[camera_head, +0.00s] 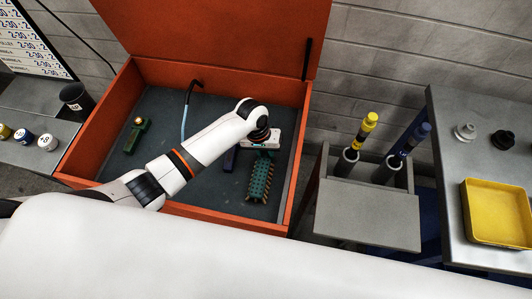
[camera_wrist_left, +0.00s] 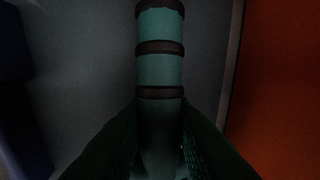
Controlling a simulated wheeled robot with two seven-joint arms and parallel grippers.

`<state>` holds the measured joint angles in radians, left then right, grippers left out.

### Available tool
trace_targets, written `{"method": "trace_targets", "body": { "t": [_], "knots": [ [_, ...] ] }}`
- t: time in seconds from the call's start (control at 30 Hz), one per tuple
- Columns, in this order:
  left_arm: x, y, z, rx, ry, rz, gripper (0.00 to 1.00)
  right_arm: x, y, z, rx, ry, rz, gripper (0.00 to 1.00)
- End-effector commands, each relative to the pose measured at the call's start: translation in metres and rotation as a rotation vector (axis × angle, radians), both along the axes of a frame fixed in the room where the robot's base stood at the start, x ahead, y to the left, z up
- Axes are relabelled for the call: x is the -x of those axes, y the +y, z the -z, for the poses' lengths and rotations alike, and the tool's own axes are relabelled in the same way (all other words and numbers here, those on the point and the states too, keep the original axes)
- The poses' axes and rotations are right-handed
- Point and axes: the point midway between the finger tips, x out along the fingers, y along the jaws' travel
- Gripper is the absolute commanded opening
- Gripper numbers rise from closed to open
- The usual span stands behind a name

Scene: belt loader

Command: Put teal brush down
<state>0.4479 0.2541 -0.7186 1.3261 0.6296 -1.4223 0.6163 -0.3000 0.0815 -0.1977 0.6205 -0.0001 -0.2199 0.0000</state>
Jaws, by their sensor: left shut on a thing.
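The teal brush (camera_head: 259,181) is in the right part of the orange box, its dark bristle edges showing in the head view. My left arm reaches over the box from the left, and my left gripper (camera_head: 262,142) is at the brush's far end. In the left wrist view the teal handle (camera_wrist_left: 160,68) with dark bands runs between the fingers of my left gripper (camera_wrist_left: 160,145), which is shut on it. The fingertips are dark. I cannot tell whether the brush touches the box floor. My right gripper is not in view.
The open orange box (camera_head: 100,122) has a raised lid (camera_head: 215,40). A green tool (camera_head: 137,134) and a dark hooked tool (camera_head: 187,105) lie left inside. A dark blue object (camera_head: 229,160) is beside the brush. A grey holder (camera_head: 367,222) and yellow tray (camera_head: 497,212) stand right.

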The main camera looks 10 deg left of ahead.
Motion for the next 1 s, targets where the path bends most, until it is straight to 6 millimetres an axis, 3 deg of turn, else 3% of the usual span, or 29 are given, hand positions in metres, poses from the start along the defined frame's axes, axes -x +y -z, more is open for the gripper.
{"method": "trace_targets", "body": {
  "t": [0.43, 0.47, 0.57, 0.87, 1.0],
  "knots": [
    [0.0, 0.0, 0.009, 0.001, 0.0, -0.001, 0.04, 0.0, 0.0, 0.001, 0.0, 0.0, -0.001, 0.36],
    [0.0, 0.0, 0.009, 0.001, 0.0, 0.0, 0.27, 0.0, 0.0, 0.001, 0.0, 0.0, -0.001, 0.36],
    [0.0, 0.0, 0.009, 0.001, 0.0, 0.0, 0.43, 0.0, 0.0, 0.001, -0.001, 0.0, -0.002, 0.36],
    [0.0, 0.0, 0.007, 0.001, -0.001, 0.0, 0.44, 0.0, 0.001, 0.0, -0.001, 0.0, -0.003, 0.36],
    [-0.001, 0.002, -0.005, 0.001, -0.002, 0.001, 0.44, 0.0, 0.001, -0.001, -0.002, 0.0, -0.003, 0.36]
  ]
}}
